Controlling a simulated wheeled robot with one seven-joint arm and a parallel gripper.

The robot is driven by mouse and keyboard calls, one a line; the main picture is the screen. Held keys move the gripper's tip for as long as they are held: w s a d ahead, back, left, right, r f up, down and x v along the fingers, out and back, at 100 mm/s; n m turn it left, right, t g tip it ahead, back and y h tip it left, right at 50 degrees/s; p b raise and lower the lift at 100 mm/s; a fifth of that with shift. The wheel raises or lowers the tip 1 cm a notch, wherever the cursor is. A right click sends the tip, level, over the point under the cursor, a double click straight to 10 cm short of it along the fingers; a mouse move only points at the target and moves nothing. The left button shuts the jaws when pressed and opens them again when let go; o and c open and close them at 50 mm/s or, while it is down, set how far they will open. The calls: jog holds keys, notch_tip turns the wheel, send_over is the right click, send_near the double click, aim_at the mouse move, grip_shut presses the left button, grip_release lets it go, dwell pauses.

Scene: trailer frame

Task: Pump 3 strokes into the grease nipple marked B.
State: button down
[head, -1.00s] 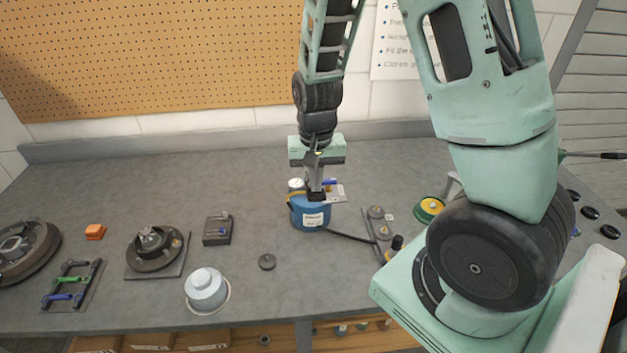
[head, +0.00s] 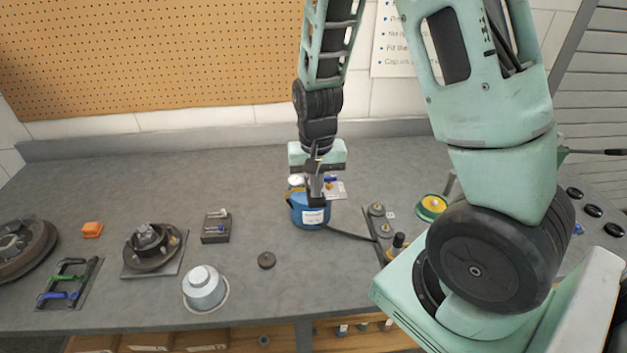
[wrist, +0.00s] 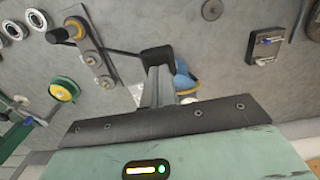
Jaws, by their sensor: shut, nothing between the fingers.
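A blue pot (head: 310,218) with a white label stands on the bench, and a dark hose (head: 350,236) runs from it to the right. My gripper (head: 316,201) points down over the pot, shut and empty. In the wrist view my gripper's dark fingertips (wrist: 157,60) cover part of the blue pot (wrist: 183,77); I cannot tell whether they touch it. A plate with round fittings (head: 377,210) lies right of the pot, with a black and orange nozzle piece (head: 398,241) at its near end. I cannot read a B marking anywhere.
A white gauge (head: 295,181) and a small white plate (head: 337,190) are close by my gripper. A yellow-green round part (head: 432,207) lies to the right.

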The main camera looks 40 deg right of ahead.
aim_at(317, 200)
jog(key=shift+s+f+b, duration=0.15)
jog(key=shift+f+b, duration=0.8)
jog(key=shift+f, duration=0.35)
jog(key=shift+f+b, duration=0.8)
jog(key=shift+f, duration=0.1)
jog(key=shift+r, duration=0.1)
notch_tip(317, 200, up, 12)
jog(key=p, duration=1.1)
jog(key=shift+w+d, duration=0.2)
jog(key=shift+w, duration=0.2)
